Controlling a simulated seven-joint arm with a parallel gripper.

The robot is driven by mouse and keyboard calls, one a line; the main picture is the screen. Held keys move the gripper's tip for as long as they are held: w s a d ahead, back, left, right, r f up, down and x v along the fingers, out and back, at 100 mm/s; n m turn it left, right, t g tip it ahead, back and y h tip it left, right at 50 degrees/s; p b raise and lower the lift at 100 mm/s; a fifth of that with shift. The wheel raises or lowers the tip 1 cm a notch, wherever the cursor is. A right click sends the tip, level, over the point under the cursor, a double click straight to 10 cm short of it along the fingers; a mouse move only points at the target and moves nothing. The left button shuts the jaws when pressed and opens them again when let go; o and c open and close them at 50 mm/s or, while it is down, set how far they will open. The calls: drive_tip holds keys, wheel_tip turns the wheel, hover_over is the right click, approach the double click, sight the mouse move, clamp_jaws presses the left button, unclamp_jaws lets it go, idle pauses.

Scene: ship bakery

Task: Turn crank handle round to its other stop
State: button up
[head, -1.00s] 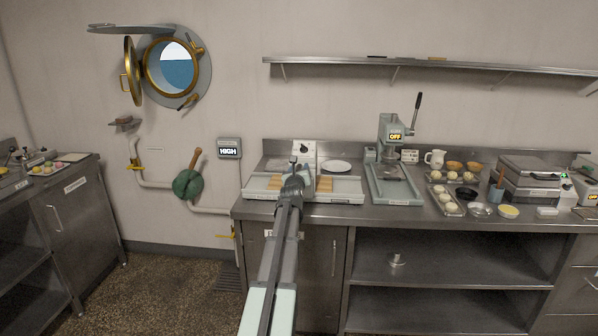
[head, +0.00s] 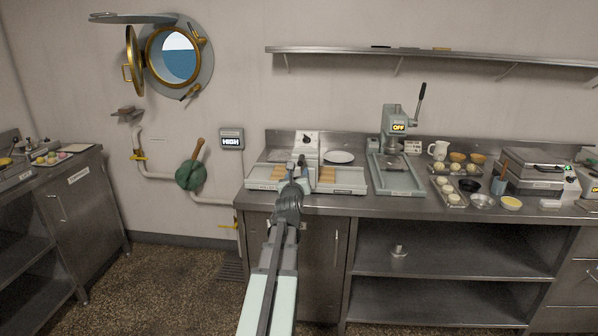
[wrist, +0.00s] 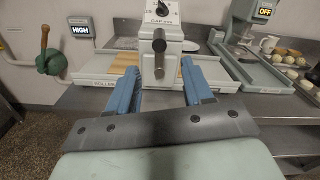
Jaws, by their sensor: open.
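The dough roller (wrist: 104,84), a pale machine with a gap dial, stands on the steel counter; the head view also shows its pale bed (head: 345,180). My gripper (wrist: 160,90) is open, with one blue finger left and one right of the crank's line. The fingers are in front of the roller and hold nothing. In the head view my gripper (head: 303,176) partly hides the crank.
A press with an OFF display (head: 399,126) stands right of the roller. A white plate (head: 339,157) lies behind the roller. A green wall fitting with a wooden handle (head: 198,150) and a HIGH display (head: 231,138) are on the left wall. A shelf (head: 430,54) hangs above.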

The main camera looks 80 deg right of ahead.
drive_tip(key=shift+a, duration=0.4)
